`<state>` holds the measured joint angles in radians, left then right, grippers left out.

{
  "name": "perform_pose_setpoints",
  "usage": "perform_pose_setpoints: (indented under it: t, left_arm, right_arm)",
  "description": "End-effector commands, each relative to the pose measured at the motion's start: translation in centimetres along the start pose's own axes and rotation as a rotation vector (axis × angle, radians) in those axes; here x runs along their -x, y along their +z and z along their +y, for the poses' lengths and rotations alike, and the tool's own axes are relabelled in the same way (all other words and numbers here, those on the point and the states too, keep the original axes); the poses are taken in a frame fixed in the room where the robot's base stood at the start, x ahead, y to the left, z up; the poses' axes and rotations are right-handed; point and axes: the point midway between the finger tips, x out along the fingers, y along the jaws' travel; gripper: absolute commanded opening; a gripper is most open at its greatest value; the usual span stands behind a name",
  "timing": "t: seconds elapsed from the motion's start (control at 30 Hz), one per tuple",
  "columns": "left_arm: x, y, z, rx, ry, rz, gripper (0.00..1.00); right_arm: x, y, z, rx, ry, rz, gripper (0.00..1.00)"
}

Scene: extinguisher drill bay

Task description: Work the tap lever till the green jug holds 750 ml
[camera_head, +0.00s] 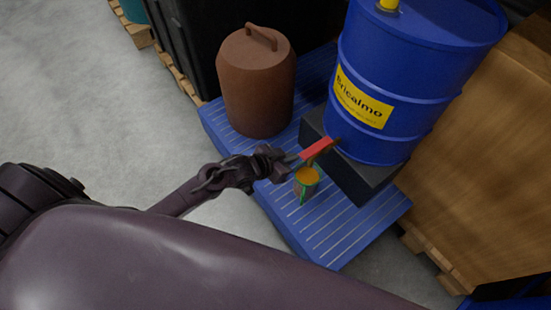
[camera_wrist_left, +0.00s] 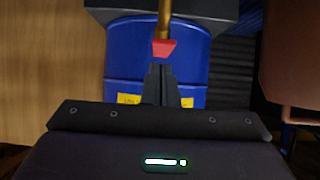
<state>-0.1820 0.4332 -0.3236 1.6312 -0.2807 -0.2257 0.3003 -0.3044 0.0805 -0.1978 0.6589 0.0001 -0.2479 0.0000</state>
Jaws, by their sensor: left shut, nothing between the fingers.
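A blue drum (camera_head: 400,75) with a yellow label lies tilted in the picture on a black stand (camera_head: 350,170). Its tap has a red lever (camera_head: 316,149), also in the left wrist view (camera_wrist_left: 164,48), by a brass-coloured tap pipe (camera_wrist_left: 165,18). The green jug (camera_head: 302,192) is below the lever, with orange-yellow liquid showing at its top; its level marks cannot be read. My left gripper (camera_head: 291,159) is shut and empty, its tips close to the lever; it also shows in the left wrist view (camera_wrist_left: 160,72). Touch cannot be told. My right gripper is out of view.
A blue slatted platform (camera_head: 335,235) carries the jug, the stand and a brown lidded container (camera_head: 257,85). A large wooden crate (camera_head: 485,150) stands right of the drum. A black box (camera_head: 195,30) is behind. Grey floor (camera_head: 80,100) is clear at left.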

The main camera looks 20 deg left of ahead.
Motion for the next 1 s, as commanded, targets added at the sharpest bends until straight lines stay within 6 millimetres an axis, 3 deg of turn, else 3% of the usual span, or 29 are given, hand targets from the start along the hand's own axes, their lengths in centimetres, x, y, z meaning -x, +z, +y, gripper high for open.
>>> perform_pose_setpoints:
  t: [0.1, 0.3, 1.0]
  left_arm:
    - [2.7, 0.1, 0.0, -0.002, 0.000, 0.000, 0.00]
    - [5.3, 0.2, -0.1, -0.001, -0.001, 0.005, 0.00]
    - [5.9, 0.1, -0.1, -0.001, -0.002, 0.007, 0.00]
  right_arm:
    - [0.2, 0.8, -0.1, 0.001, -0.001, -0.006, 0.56]
    - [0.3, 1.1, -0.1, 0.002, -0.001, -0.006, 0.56]
    - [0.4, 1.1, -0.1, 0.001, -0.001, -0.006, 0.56]
